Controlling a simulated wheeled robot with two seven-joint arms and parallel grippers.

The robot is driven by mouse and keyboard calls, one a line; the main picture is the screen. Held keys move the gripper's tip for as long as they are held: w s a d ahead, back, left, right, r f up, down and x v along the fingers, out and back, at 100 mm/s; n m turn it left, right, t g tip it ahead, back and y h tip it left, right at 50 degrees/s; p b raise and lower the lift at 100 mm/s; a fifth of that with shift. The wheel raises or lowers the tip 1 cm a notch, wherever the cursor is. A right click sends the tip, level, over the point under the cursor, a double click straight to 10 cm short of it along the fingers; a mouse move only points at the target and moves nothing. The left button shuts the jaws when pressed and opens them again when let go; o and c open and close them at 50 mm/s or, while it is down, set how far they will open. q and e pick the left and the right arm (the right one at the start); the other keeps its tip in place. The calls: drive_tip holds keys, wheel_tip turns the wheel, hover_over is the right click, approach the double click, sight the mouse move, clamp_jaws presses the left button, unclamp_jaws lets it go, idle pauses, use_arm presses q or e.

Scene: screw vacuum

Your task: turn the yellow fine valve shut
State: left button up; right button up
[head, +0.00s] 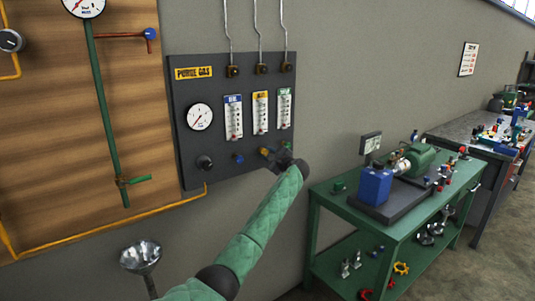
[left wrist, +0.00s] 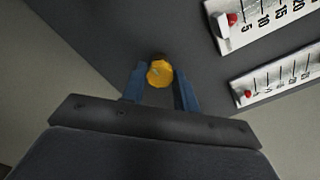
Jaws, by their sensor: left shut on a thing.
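The yellow fine valve (left wrist: 159,73) is a small round knob on the dark grey purge gas panel (head: 215,75). In the head view it sits below the yellow-labelled flowmeter (head: 260,112), mostly hidden by my left gripper (head: 272,157). In the left wrist view my left gripper (left wrist: 159,84) has its two blue fingers on either side of the knob, shut on it. The knob's turn position cannot be read. My right gripper is not in view.
A blue knob (head: 238,158) and a black knob (head: 204,162) are left of the yellow valve on the panel. A pressure gauge (head: 199,117) is above them. A green bench (head: 325,203) with a pump (head: 415,160) stands right of my left arm.

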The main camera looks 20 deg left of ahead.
use_arm(q)
drive_tip(key=shift+d+f, duration=0.1)
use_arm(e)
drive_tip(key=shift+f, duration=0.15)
use_arm(q)
drive_tip(key=o, duration=1)
drive_tip(key=shift+s+d, duration=0.1)
drive_tip(key=shift+d, duration=0.05)
drive_tip(key=shift+s+d+f, duration=0.1)
drive_tip(key=shift+s+d, duration=0.1)
drive_tip(key=shift+d, duration=0.05)
drive_tip(key=b+v, duration=0.2)
drive_tip(key=v, duration=0.4)
drive_tip(key=shift+s+d, duration=0.2)
drive_tip(key=shift+d, duration=0.15)
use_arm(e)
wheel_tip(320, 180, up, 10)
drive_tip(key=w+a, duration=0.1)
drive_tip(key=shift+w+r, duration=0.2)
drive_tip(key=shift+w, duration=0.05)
